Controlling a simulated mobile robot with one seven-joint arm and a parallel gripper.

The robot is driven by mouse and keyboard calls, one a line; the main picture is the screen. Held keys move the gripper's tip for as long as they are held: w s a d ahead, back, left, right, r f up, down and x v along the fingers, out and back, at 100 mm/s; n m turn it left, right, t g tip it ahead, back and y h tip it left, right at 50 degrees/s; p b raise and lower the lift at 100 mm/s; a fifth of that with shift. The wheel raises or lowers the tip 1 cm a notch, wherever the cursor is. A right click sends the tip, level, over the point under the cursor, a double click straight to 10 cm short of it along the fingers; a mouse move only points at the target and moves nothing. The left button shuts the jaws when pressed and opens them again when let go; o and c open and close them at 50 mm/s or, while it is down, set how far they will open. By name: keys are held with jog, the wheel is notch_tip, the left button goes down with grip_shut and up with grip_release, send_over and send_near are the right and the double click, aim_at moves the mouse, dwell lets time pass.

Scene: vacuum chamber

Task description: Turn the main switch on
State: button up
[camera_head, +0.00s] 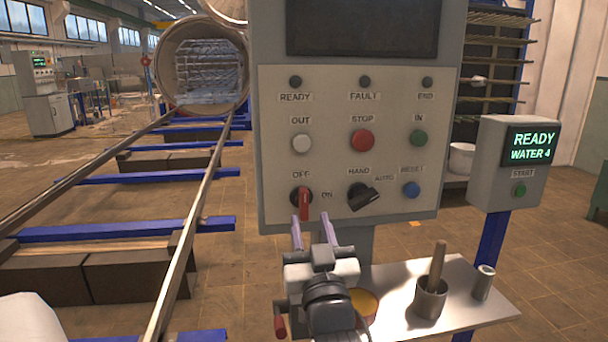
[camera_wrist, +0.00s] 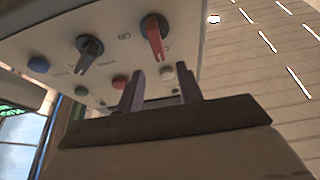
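The main switch (camera_head: 304,204) is a red rotary knob at the lower left of the grey control panel, between the labels OFF and ON. Its red handle stands upright in the head view, its lower end level with the panel's bottom row. It also shows in the wrist view (camera_wrist: 155,37), beyond the fingertips. My gripper (camera_head: 313,222) is just below and in front of the switch, its two purple-grey fingers pointing up at the panel. In the wrist view the fingers (camera_wrist: 160,78) are apart with nothing between them. I see no contact with the knob.
A black HAND/AUTO knob (camera_head: 362,196) sits close to the right of the switch, with a blue RESET button (camera_head: 411,189) beyond. White, red and green buttons are above. A metal shelf (camera_head: 465,305) with a mortar (camera_head: 430,299) is below right. Rails run at left.

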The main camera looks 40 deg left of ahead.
aim_at(305, 198)
jog(key=p+x, duration=0.1)
jog(key=x, duration=0.7)
jog(key=shift+w+a, duration=0.15)
grip_shut()
